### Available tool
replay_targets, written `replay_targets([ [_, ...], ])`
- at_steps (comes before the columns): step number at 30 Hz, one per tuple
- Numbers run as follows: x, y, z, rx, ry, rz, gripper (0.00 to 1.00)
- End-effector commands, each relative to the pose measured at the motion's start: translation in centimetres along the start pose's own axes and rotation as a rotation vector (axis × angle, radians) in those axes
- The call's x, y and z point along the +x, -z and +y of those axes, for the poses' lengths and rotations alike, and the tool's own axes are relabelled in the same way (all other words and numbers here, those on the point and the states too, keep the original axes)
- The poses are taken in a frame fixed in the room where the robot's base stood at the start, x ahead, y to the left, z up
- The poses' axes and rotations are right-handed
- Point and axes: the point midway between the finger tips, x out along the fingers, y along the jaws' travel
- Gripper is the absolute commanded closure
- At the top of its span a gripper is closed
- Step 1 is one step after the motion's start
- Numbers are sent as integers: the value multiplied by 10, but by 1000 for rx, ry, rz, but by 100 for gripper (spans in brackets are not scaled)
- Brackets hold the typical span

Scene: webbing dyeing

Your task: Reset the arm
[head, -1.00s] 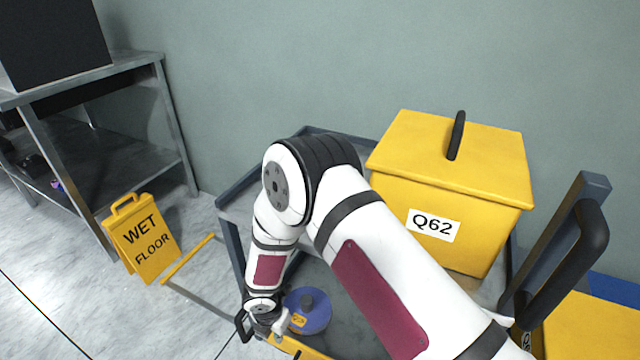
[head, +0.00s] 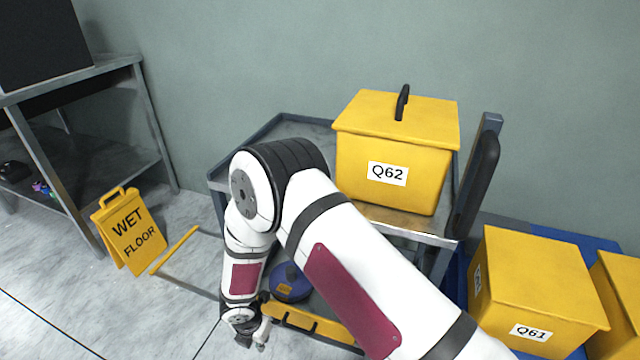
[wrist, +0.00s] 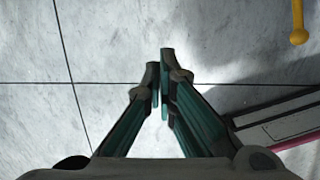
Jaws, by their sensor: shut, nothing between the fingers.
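My white arm with maroon panels reaches across the head view and bends down. My gripper (head: 255,343) hangs low at the bottom, left of the yellow bar along the cart's front. In the wrist view my gripper (wrist: 160,68) has its fingers together with nothing between them, over bare grey floor.
A grey cart (head: 290,125) carries a yellow lidded box, Q62 (head: 395,150). A blue round object (head: 290,284) sits low behind my forearm. A wet floor sign (head: 130,230) stands left, near a metal shelf (head: 110,165). Yellow box Q61 (head: 535,280) is at right.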

Motion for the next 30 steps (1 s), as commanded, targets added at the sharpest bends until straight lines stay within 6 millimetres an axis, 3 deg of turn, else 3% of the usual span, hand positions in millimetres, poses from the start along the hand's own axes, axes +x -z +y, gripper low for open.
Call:
replay_targets([
  [11, -35, -35, -5, 118, 8, -45, 100],
  [17, -71, -66, -14, 235, 17, -89, 100],
  [23, -124, -108, -36, 417, 29, -147, 100],
  [26, -164, -134, -57, 555, 36, -185, 100],
  [30, -228, -164, -98, 790, 48, -239, 100],
])
